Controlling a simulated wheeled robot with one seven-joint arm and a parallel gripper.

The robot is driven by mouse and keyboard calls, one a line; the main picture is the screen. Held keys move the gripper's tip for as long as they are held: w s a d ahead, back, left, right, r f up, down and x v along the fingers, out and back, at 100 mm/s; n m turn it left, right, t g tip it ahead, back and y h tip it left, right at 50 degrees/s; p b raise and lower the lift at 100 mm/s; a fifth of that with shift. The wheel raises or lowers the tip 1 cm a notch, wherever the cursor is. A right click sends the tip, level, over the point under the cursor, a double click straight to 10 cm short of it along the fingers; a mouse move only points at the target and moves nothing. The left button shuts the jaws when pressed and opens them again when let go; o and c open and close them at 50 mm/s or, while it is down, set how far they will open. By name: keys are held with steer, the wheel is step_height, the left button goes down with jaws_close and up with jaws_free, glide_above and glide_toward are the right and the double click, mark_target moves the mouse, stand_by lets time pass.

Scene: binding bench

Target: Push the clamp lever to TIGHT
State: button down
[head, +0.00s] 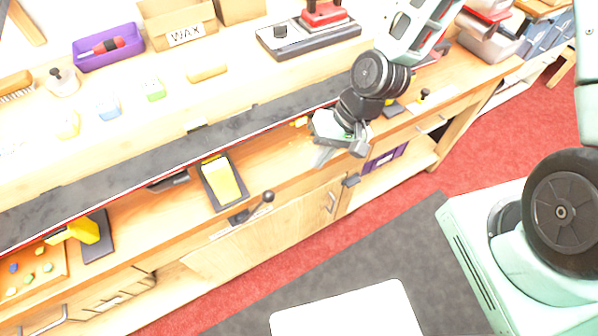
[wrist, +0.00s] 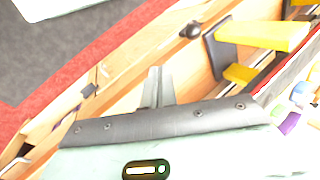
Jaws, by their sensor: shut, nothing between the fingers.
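A lever with a round black knob (head: 267,197) stands at the bench's front edge, right of a yellow block on a dark plate (head: 222,182). I take it to be the clamp lever; no TIGHT mark is readable. The knob also shows in the wrist view (wrist: 190,31), beyond my fingertips and to the right. My gripper (head: 322,158) is above the bench front, to the right of the lever and apart from it. In the wrist view its fingers (wrist: 158,72) are together and empty.
A second yellow piece on a dark plate (head: 97,238) is at the left. A long dark strip (head: 150,165) runs along the bench. A purple tray (head: 108,48), a WAX box (head: 178,22) and a red-topped device (head: 308,35) stand behind. Dark matting (head: 330,245) covers the floor in front.

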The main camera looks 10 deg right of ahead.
steer(key=shift+s+a+f+p, duration=0.25)
steer(key=shift+a+f+p, duration=0.5)
steer(key=shift+a+f, duration=1.25)
steer(key=shift+s+a+f+p, duration=0.2)
steer(key=shift+a+f+p, duration=0.5)
steer(key=shift+a+f, duration=1.25)
steer(key=shift+a+r, duration=0.1)
steer(key=shift+r, duration=0.15)
